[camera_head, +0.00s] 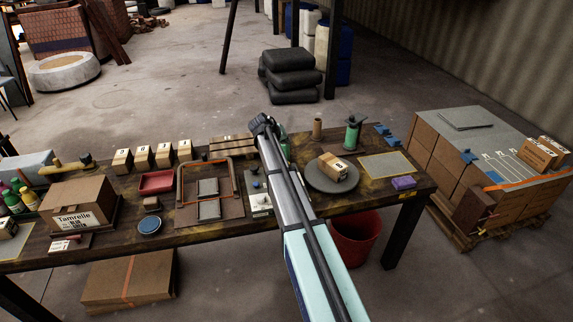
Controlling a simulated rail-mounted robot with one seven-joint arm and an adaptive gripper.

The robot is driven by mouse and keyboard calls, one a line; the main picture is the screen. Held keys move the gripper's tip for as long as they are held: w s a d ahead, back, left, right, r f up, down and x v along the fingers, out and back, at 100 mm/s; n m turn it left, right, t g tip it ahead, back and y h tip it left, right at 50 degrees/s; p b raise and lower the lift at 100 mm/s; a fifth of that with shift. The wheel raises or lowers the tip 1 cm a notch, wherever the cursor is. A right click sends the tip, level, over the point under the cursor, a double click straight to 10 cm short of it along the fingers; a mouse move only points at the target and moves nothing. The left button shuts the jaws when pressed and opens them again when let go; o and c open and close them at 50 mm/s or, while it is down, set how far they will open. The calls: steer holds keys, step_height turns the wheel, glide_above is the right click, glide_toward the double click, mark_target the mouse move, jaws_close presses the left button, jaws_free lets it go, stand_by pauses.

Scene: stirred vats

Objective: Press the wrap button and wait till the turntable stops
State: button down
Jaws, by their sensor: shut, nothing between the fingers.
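The turntable (318,183) is a round grey disc on the right part of the workbench. A small brown carton (333,170) with a white label sits on it. A pale control box (258,203) with small knobs or buttons stands left of the turntable, partly hidden by my arm. I cannot tell which of these is the wrap button. My gripper (262,123) is dark and small in the picture. It appears shut and empty, above the bench's back edge and up-left of the turntable. Whether the turntable is spinning cannot be told.
Several small cartons (143,158) line the bench's back left. A green wrap roll (351,135) and a brown tube (317,128) stand behind the turntable. A yellow-edged sheet (388,165) and a purple block (403,183) lie right. A red bucket (356,236) stands below the bench.

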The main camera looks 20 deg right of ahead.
step_height(320, 180, down, 7)
steer(key=b, duration=0.2)
steer(key=shift+f+b, duration=0.1)
steer(key=shift+b, duration=0.2)
steer(key=shift+f+b, duration=0.45)
steer(key=shift+f, duration=0.3)
steer(key=shift+f, duration=0.1)
stand_by(0.7)
steer(key=shift+f+b, duration=0.3)
steer(key=shift+b, duration=0.2)
steer(key=shift+f+b, duration=0.45)
steer(key=shift+f, duration=0.15)
stand_by(0.8)
steer(key=shift+r, duration=1.05)
